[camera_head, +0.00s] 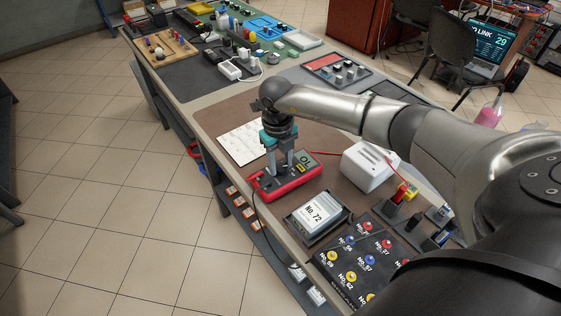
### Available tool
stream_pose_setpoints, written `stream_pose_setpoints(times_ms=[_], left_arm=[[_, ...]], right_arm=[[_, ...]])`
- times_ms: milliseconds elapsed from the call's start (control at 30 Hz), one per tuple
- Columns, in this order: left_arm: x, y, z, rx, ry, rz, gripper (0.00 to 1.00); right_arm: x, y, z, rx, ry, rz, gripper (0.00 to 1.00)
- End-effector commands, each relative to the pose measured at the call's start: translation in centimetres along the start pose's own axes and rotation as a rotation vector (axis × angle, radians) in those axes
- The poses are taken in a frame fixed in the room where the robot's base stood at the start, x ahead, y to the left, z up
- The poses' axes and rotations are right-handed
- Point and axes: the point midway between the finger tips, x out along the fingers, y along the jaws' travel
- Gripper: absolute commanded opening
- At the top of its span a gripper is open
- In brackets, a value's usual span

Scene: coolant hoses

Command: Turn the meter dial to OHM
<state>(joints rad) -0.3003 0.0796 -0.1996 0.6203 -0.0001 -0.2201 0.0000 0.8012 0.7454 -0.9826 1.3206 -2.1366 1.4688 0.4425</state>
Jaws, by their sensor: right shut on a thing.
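The meter (296,184) is a red handheld case with a grey display (305,157) that shows characters like "OL". It lies on the brown mat near the table's left edge. My right gripper (280,174) points down onto the meter's face, left of the display. Its fingers are shut on the dial, which they mostly hide. I cannot read the dial's setting. A black lead runs from the meter over the table's edge, and a red lead runs off to the right. My left gripper is out of view.
A white box (369,167) stands right of the meter. A display block reading "No.72" (317,214) and a black panel of coloured, numbered jacks (352,262) are in front. A white printed sheet (240,144) lies behind. Trays and tools fill the table's far end.

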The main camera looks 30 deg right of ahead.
Motion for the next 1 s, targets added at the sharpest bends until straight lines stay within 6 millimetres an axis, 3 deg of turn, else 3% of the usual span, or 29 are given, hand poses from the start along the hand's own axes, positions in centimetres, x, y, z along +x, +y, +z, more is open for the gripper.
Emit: stream_pose_setpoints(times_ms=[33, 67, 300, 667, 767, 1000], left_arm=[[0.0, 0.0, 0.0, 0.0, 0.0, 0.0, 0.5], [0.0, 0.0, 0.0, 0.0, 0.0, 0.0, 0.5], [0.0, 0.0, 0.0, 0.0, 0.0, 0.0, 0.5], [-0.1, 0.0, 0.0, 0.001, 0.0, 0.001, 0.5], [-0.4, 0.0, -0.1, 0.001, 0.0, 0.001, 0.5], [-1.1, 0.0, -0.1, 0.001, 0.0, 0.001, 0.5]], right_arm=[[0.0, 0.0, 0.0, 0.0, -0.001, -0.001, 0.0], [0.0, 0.0, 0.0, -0.001, -0.001, -0.001, 0.47], [0.0, 0.0, 0.0, -0.001, -0.001, 0.0, 0.74], [-0.6, 0.0, 0.1, -0.001, -0.001, 0.0, 0.75], [-2.0, 0.0, 0.1, -0.002, -0.003, 0.001, 0.75], [-7.6, 0.0, 0.1, -0.003, -0.006, -0.001, 0.75]])
